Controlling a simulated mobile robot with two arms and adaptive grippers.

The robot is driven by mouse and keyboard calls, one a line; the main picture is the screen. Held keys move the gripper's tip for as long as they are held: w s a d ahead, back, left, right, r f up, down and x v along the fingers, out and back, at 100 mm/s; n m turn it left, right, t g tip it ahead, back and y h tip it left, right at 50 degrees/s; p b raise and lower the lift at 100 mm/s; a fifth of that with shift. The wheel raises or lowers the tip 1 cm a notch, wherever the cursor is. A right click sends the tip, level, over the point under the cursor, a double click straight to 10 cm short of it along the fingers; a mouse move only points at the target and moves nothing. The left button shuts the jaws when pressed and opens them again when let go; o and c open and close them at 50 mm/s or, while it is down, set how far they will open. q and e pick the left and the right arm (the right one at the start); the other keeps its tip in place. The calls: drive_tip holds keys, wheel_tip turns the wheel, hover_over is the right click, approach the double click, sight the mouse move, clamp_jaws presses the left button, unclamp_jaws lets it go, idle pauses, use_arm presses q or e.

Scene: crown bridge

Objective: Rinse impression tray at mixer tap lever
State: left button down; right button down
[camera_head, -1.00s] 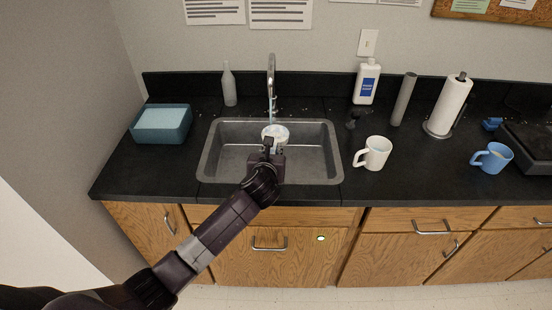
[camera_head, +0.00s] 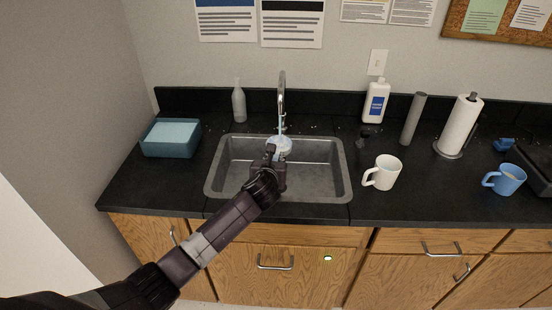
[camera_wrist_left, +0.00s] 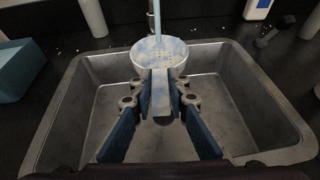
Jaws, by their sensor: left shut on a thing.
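The impression tray (camera_wrist_left: 160,54) is a pale, perforated cup with bluish marks, and its flat handle (camera_wrist_left: 160,96) points back toward me. My left gripper (camera_wrist_left: 160,95) is shut on that handle in the left wrist view. In the head view my left gripper (camera_head: 271,160) holds the tray (camera_head: 280,144) over the sink, below the tap (camera_head: 282,92). A bluish stream of water (camera_wrist_left: 157,18) runs down into the tray. The tap's lever cannot be made out clearly. My right gripper is not in view.
The grey sink basin (camera_head: 325,184) is otherwise empty. A white mug (camera_head: 386,172) stands right of it, a teal box (camera_head: 170,138) left. A grey bottle (camera_head: 239,103), a white bottle (camera_head: 376,103), a paper towel roll (camera_head: 460,124) and a blue mug (camera_head: 508,179) stand around.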

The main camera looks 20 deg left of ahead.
use_arm(q)
drive_tip(key=shift+d, duration=0.1)
drive_tip(key=shift+w+d, duration=0.4)
idle(0.4)
drive_tip(key=shift+s+a+r+p, duration=0.15)
drive_tip(key=shift+s+a+p, duration=0.05)
drive_tip(key=shift+p, duration=0.3)
drive_tip(key=shift+s+a+p, duration=0.2)
drive_tip(key=shift+a+p, duration=0.1)
drive_tip(key=shift+w+d, duration=0.1)
drive_tip(key=shift+d, duration=0.05)
drive_tip(key=shift+w+d, duration=0.25)
drive_tip(key=shift+d, duration=0.1)
